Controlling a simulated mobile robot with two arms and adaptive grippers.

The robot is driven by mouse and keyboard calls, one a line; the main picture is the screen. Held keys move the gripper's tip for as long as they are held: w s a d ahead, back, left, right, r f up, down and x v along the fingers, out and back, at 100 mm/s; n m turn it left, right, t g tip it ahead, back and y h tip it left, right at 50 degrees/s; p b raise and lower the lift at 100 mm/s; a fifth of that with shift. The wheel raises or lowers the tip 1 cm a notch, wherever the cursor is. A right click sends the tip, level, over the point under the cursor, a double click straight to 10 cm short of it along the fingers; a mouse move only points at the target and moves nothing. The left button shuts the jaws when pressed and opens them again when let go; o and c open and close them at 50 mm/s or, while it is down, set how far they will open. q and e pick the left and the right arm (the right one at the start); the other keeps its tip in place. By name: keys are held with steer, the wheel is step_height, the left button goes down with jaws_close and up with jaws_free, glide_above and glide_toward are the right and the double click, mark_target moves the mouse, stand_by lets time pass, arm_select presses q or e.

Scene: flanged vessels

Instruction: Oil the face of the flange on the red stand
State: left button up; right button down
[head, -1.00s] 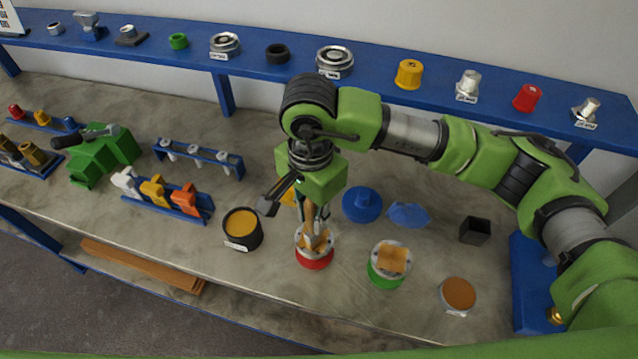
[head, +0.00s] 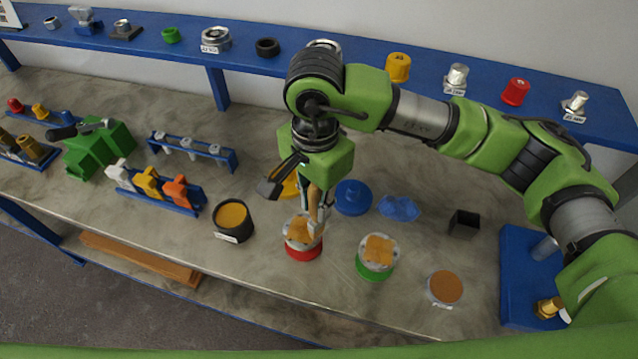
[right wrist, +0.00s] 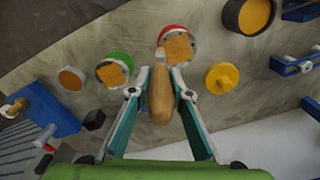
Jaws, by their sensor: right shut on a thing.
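The flange on the red stand (head: 304,254) is a pale metal ring (head: 288,242) with an orange-tan patch (head: 298,230) on its upward face. My right gripper (head: 317,203) is shut on a tool with a wooden handle (head: 314,196), probably a brush. The tool points down over the right part of the flange; I cannot tell whether its tip touches the face. My left gripper is not in view.
A second flange with an orange-tan patch (head: 379,250) sits on a green stand (head: 374,273) to the right. A dark pot (head: 233,222) of amber contents stands left. A brown-topped round tin (head: 445,287) is farther right. Blue parts (head: 352,198) lie behind.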

steer(key=shift+a+r, duration=0.2)
steer(key=shift+r, duration=0.75)
steer(key=shift+r+p, duration=0.35)
steer(key=shift+r, duration=0.05)
step_height(320, 180, up, 2)
steer(key=shift+d+r+p, duration=0.1)
steer(key=shift+d+p, duration=0.05)
steer(key=shift+p, duration=0.15)
steer(key=shift+r, duration=0.25)
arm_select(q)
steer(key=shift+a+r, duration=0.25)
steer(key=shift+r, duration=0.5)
